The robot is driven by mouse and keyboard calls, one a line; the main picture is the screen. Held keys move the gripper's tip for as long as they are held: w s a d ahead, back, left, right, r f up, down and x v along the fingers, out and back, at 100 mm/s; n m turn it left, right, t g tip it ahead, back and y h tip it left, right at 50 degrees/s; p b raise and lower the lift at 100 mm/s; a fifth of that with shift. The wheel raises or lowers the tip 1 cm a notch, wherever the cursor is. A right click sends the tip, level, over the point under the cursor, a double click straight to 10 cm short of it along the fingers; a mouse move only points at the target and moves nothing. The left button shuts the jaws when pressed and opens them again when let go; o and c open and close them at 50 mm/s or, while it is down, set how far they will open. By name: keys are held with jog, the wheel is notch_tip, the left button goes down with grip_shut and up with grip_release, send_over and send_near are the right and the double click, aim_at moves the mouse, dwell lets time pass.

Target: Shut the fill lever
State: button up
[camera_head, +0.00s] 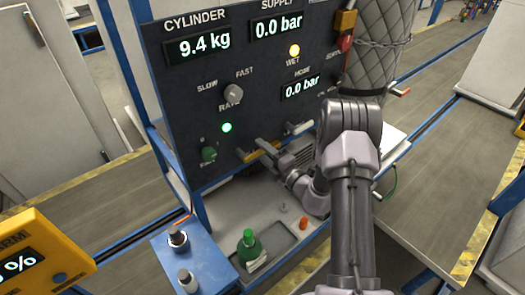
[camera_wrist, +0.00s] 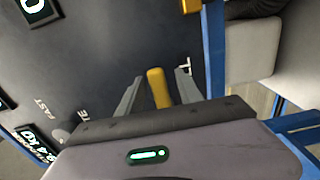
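A yellow lever (camera_head: 252,155) sticks out low on the dark panel (camera_head: 190,100), and a pale lever (camera_head: 298,128) sits to its right. No label naming either as the fill lever can be read. My gripper (camera_head: 264,149) is at the yellow lever, in front of the panel. In the wrist view the yellow lever (camera_wrist: 158,88) stands between my two open fingers (camera_wrist: 157,92), with a gap on each side. Part of the yellow lever is hidden by my gripper in the head view.
The panel displays read 9.4 kg and 0.0 bar, and a rate knob (camera_head: 233,92) sits above a green light. A green bottle (camera_head: 250,247) and an orange cap (camera_head: 304,223) stand on the shelf below. A grey quilted cylinder (camera_head: 380,45) stands right of the panel.

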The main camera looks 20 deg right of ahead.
jog(key=b+v, duration=0.1)
jog(key=v, duration=1.6)
jog(key=shift+s+b, duration=0.2)
jog(key=shift+b, duration=0.1)
